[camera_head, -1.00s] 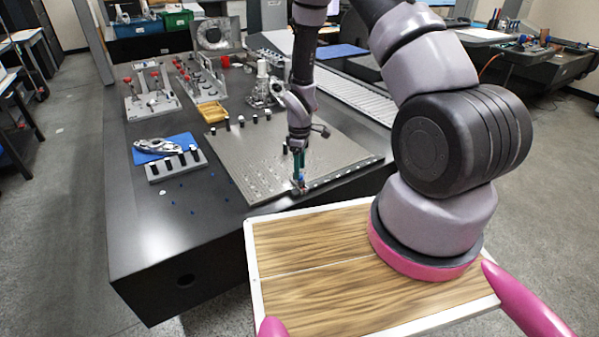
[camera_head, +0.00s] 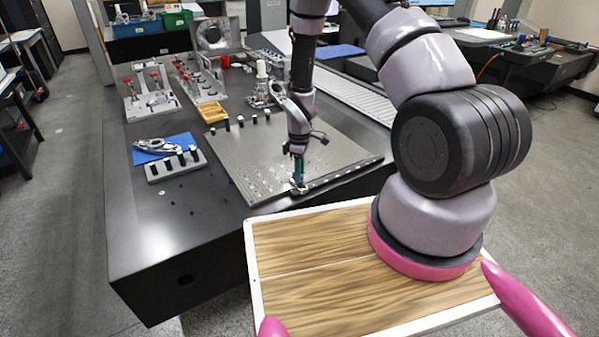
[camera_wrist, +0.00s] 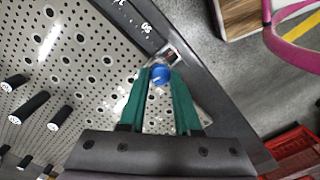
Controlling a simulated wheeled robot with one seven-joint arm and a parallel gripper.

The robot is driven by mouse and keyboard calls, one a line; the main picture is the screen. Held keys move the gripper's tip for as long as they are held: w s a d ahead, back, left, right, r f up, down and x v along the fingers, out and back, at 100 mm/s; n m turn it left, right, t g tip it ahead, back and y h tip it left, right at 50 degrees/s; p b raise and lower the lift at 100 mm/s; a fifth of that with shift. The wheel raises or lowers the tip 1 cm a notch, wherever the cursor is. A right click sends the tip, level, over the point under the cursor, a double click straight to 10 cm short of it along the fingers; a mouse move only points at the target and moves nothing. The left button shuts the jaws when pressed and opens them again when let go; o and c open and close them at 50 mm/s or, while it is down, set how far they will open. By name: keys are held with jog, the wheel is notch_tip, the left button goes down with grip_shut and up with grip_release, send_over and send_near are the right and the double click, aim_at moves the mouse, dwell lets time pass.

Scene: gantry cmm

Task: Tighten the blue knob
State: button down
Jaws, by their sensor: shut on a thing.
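The blue knob (camera_wrist: 159,74) sits between the tips of my gripper's green fingers in the wrist view, at the edge of the perforated metal plate. My gripper (camera_wrist: 158,86) is shut on it, with one finger on each side. In the head view my gripper (camera_head: 299,184) points down at the front corner of the plate (camera_head: 262,165). The knob is too small and too covered to make out clearly in the head view.
Several black cylinders (camera_wrist: 34,107) stand on the plate. On the dark table (camera_head: 150,240) are a grey block (camera_head: 176,166) with black pegs, a blue mat (camera_head: 180,140) with a metal part, and fixtures with red knobs farther back. The table's front left is mostly clear.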

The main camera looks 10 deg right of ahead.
jog(key=m, duration=0.4)
jog(key=shift+m, duration=0.4)
jog(key=m, duration=0.4)
jog(key=shift+m, duration=0.3)
jog(key=m, duration=0.4)
jog(key=shift+m, duration=2)
jog(key=c, duration=0.6)
grip_release()
